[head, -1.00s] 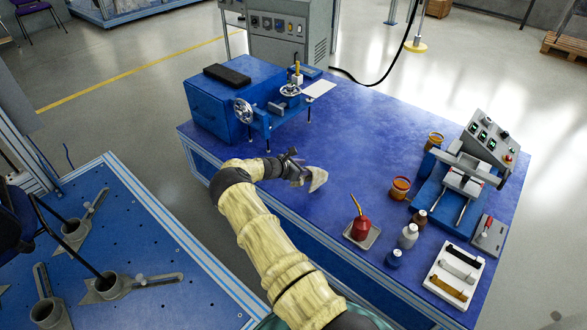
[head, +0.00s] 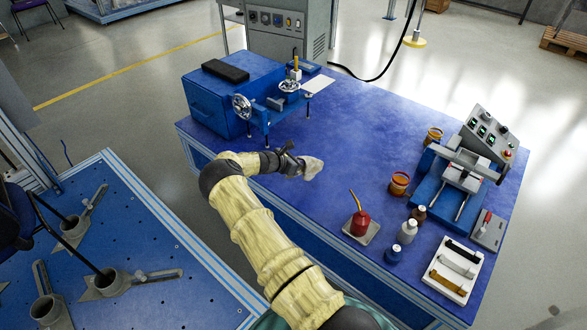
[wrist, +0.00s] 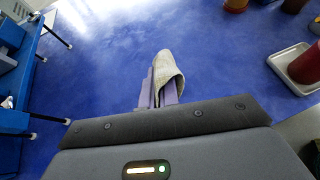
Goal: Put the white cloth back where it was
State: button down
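The white cloth (head: 313,167) is at the tip of my gripper (head: 300,166), above the front part of the blue table. In the wrist view the cloth (wrist: 167,68) is bunched and rises from between the two purple fingers of my gripper (wrist: 160,93). The fingers are close together on it. Its lower part is hidden by the fingers and the gripper body. I cannot tell exactly how far it is above the table surface.
A blue machine with a handwheel (head: 242,106) stands at the table's back left, with a white sheet (head: 318,84) beside it. A red oil can (head: 360,222) stands on a tray to the right. Amber jars, bottles and a test device (head: 450,182) fill the right side. The table's middle is clear.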

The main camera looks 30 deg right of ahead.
notch_tip(320, 180, up, 6)
send_over(297, 194)
jog(key=shift+f, duration=1.2)
jog(key=shift+f+b, duration=4.6)
jog(key=shift+f, duration=3.2)
jog(key=shift+r+p, duration=0.3)
jog(key=shift+r, duration=0.05)
notch_tip(297, 194, up, 8)
jog(key=p, duration=0.6)
jog(key=shift+r, duration=0.25)
jog(key=shift+d, duration=0.1)
